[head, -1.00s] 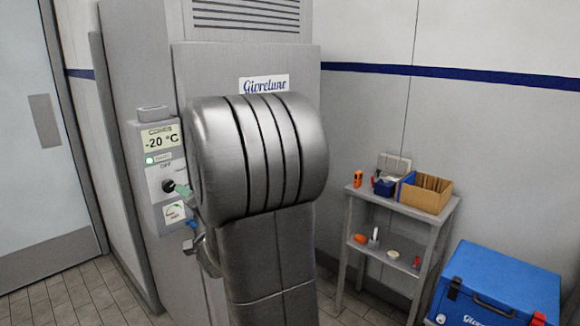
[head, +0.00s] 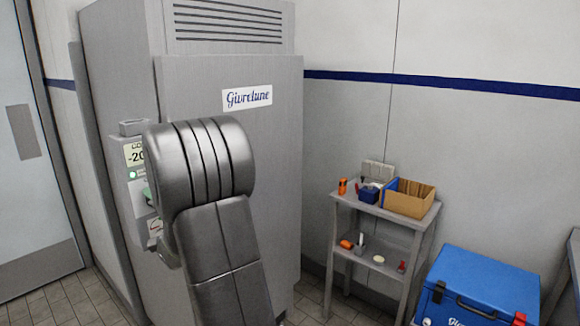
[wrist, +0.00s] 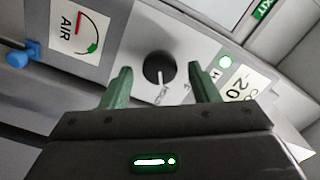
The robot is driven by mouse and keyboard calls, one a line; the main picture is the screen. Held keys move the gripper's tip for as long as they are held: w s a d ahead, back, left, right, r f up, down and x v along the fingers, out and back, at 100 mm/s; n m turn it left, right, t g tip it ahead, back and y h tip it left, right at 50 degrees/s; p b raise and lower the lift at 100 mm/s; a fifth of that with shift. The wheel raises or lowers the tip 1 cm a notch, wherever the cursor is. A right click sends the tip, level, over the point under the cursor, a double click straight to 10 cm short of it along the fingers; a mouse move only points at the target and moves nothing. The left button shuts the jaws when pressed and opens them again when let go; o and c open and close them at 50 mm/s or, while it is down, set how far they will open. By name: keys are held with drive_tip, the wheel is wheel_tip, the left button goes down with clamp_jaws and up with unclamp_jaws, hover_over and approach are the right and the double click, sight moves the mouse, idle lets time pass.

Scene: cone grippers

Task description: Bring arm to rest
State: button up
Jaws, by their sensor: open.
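My gripper (wrist: 160,80) is open, its two green fingers spread apart. In the wrist view a black round knob (wrist: 160,67) on the grey control panel (wrist: 135,40) shows between and beyond the fingertips, with clear gaps on both sides. Its white pointer line points toward the bottom of that view, at lettering too small to read. In the head view my arm is raised in front of the tall grey cabinet (head: 275,150) marked "Givrelune". It hides the knob and most of my gripper; only a bit of green shows left of the arm.
To the right stand a small shelf (head: 400,225) with several small items and a blue cooler (head: 490,275). A door is far left.

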drive_tip(key=b+v, duration=0.2)
drive_tip(key=v, duration=1.1)
drive_tip(key=p+x, duration=0.2)
drive_tip(key=x, duration=1.1)
drive_tip(key=shift+s+d+r+n+p, duration=0.1)
drive_tip(key=shift+s+d+n+p, duration=0.3)
drive_tip(key=shift+n, duration=1.6)
drive_tip(key=shift+s+d+f+n+p, duration=0.1)
drive_tip(key=shift+s+d+n, duration=0.65)
drive_tip(key=shift+n, duration=1.25)
drive_tip(key=shift+s+d+r+n+p, duration=0.15)
drive_tip(key=shift+s+d+n, duration=0.4)
drive_tip(key=shift+n, duration=1.45)
